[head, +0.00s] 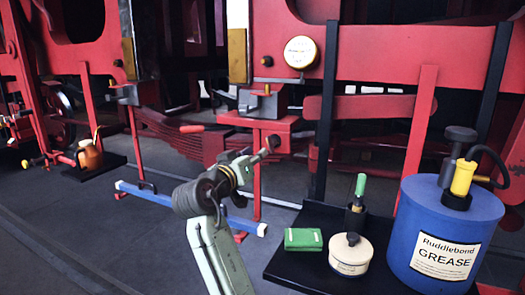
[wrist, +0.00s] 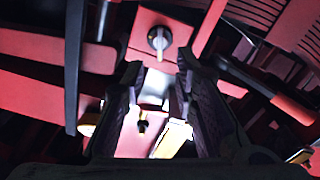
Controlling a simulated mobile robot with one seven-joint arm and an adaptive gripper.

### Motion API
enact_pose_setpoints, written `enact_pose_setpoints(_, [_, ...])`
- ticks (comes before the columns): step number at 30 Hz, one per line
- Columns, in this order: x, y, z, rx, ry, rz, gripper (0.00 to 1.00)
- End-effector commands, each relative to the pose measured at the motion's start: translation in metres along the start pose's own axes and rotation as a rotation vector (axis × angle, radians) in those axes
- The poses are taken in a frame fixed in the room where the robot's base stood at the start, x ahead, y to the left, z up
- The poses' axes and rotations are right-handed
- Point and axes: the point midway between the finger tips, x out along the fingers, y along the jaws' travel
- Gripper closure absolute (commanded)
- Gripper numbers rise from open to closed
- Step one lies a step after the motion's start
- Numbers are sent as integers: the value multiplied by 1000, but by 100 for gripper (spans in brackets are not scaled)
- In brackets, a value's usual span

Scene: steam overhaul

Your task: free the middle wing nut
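My gripper (head: 268,148) is in front of a red stand (head: 257,172) below the red frame. In the wrist view its two dark fingers (wrist: 158,84) are apart, with nothing held between them. A small grey fitting with a raised middle, perhaps a wing nut (wrist: 159,40), sits on a red plate (wrist: 143,30) just beyond the fingertips. A pale block (wrist: 155,85) and a small dark fitting (wrist: 143,126) show between the fingers, farther off. I cannot tell which fitting is the middle wing nut.
A grey block (head: 262,104) rests on top of the red stand.

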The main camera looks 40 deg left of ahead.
Motion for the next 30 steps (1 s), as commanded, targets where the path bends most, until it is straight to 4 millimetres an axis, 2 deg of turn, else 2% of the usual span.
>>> enact_pose_setpoints(3, [-20,-1,0,0,1,-1,73])
enact_pose_setpoints(9, [-36,0,1,0,-1,1,73])
enact_pose_setpoints(26, [-37,0,0,0,0,0,73])
enact_pose_setpoints(30, [-44,-8,-9,12,69,-51,73])
